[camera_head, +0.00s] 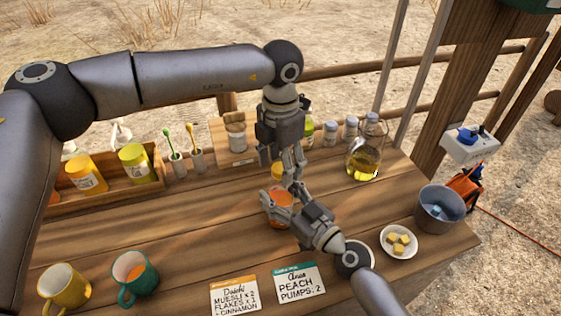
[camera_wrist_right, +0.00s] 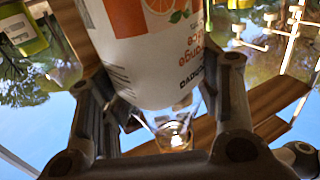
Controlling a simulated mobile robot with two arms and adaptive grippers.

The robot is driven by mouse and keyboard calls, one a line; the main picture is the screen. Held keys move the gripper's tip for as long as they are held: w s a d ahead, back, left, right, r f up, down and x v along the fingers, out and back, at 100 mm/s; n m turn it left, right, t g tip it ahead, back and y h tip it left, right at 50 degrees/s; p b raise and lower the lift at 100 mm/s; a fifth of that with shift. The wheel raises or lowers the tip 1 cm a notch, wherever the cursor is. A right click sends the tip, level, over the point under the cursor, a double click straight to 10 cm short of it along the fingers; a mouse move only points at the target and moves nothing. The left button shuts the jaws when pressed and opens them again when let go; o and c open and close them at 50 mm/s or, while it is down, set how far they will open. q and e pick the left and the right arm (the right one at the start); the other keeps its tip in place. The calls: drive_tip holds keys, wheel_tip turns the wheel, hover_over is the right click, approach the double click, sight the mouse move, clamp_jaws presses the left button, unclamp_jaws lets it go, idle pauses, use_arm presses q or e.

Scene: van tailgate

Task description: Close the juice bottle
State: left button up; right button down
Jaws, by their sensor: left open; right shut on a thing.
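The juice bottle (camera_head: 281,207) stands upright near the middle of the wooden table, with orange contents. In the right wrist view its white and orange label (camera_wrist_right: 165,60) fills the upper middle, upside down. My right gripper (camera_head: 281,212) is shut on the bottle's body from the front right. My left gripper (camera_head: 291,178) points down from above, open, with its fingers close to the bottle's top. An orange-yellow piece (camera_head: 277,171) shows at the top beside the left fingers; whether it is the cap seated on the neck, I cannot tell. The fingers partly hide the neck.
A glass jug (camera_head: 364,160) of yellow liquid stands behind right. A metal bucket (camera_head: 440,208) and a plate (camera_head: 385,243) of yellow cubes are at right. Two cards (camera_head: 235,294) and two mugs (camera_head: 137,276) are in front. A wooden rack (camera_head: 108,188) with jars is at left.

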use_arm(q)
wheel_tip(320, 180, up, 12)
idle(0.6)
use_arm(e)
drive_tip(key=shift+c, duration=1.9)
unclamp_jaws()
drive_tip(key=v, duration=1.2)
